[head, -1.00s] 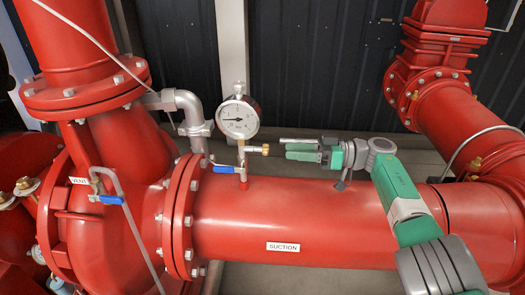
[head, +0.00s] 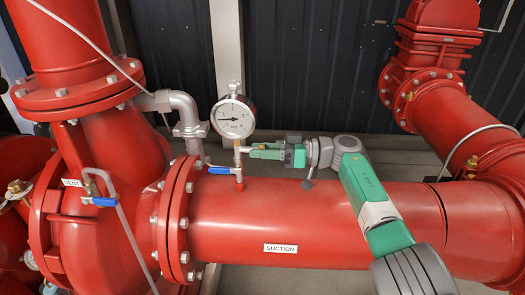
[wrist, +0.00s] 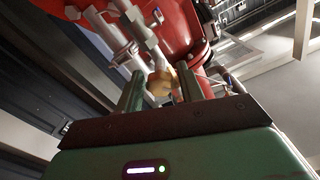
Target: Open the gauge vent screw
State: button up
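The brass gauge vent screw (wrist: 161,81) shows in the wrist view between my two fingers, with a gap visible at least on its left side. In the head view the screw is hidden behind my fingers. My gripper (head: 262,151) is open and reaches in from the right, level with the screw's side branch; whether a finger touches the screw I cannot tell. The round white gauge (head: 233,117) stands upright above the branch on a brass stem.
A blue-handled valve (head: 224,171) sits just below the branch, close under my gripper. The red suction pipe (head: 320,215) runs below my arm. A grey elbow pipe (head: 187,112) and the red pump flange (head: 180,215) stand to the left.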

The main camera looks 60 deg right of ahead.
jog(key=c, duration=0.6)
jog(key=shift+c, duration=0.2)
jog(key=shift+n, duration=0.3)
jog(key=n, duration=0.4)
jog(key=shift+n+b, duration=0.4)
jog(key=n+b, duration=0.1)
jog(key=n, duration=0.5)
jog(key=shift+b, duration=0.3)
jog(key=n, duration=0.6)
jog(key=shift+d+n+b, duration=0.1)
jog(key=shift+n+b, duration=0.2)
jog(key=n, duration=0.6)
jog(key=shift+n, duration=0.3)
